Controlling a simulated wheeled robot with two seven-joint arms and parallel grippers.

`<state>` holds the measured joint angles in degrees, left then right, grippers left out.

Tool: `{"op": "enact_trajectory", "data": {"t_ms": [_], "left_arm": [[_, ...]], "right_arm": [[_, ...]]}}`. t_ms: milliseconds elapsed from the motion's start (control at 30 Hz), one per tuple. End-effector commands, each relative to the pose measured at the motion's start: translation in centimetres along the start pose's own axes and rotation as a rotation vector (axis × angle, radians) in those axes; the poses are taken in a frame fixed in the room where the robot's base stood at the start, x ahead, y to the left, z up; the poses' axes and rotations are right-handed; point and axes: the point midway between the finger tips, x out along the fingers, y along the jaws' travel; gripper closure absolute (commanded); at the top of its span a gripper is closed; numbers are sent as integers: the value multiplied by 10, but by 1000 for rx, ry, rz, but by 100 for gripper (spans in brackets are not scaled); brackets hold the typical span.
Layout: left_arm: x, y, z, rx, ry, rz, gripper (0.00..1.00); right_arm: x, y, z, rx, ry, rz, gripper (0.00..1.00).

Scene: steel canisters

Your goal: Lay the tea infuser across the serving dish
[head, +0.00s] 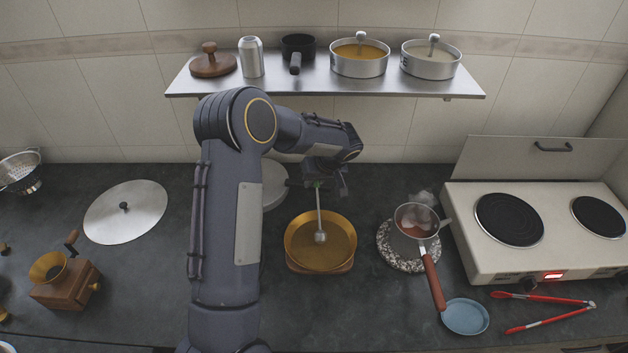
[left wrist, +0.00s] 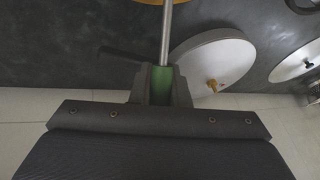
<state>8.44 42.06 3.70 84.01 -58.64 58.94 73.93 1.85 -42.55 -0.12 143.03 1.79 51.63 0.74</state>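The tea infuser (head: 320,220) is a thin steel rod with a small ball end and a green grip. My left gripper (head: 318,184) is shut on its green grip (left wrist: 162,82), and the rod runs out from between the fingers in the left wrist view. The ball end appears over the middle of a round golden dish (head: 298,243), which seems to be the serving dish and sits on a wooden base. I cannot tell whether the ball touches the dish. A sliver of golden rim shows at the top of the left wrist view. My right gripper is not in view.
A pale round lid (left wrist: 213,62) lies behind the dish, partly hidden by my left arm. A steaming saucepan (head: 416,221) stands on a speckled trivet to the right. A wall shelf (head: 310,88) with pots is above. A stove (head: 530,230) stands at the right.

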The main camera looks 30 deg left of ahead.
Motion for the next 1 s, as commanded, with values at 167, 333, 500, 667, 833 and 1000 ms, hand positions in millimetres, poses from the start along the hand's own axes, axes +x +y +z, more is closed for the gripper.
{"op": "enact_trajectory", "data": {"t_ms": [167,333,500,667,833,1000], "left_arm": [[0,0,0,0,0,0,63],[0,0,0,0,0,0,59],[0,0,0,0,0,0,59],[0,0,0,0,0,0,59],[-2,0,-1,0,0,0,59],[-16,-4,-7,-2,2,1,59]], "right_arm": [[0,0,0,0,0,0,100],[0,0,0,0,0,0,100],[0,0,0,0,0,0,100],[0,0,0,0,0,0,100],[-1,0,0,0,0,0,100],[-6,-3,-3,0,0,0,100]]}}
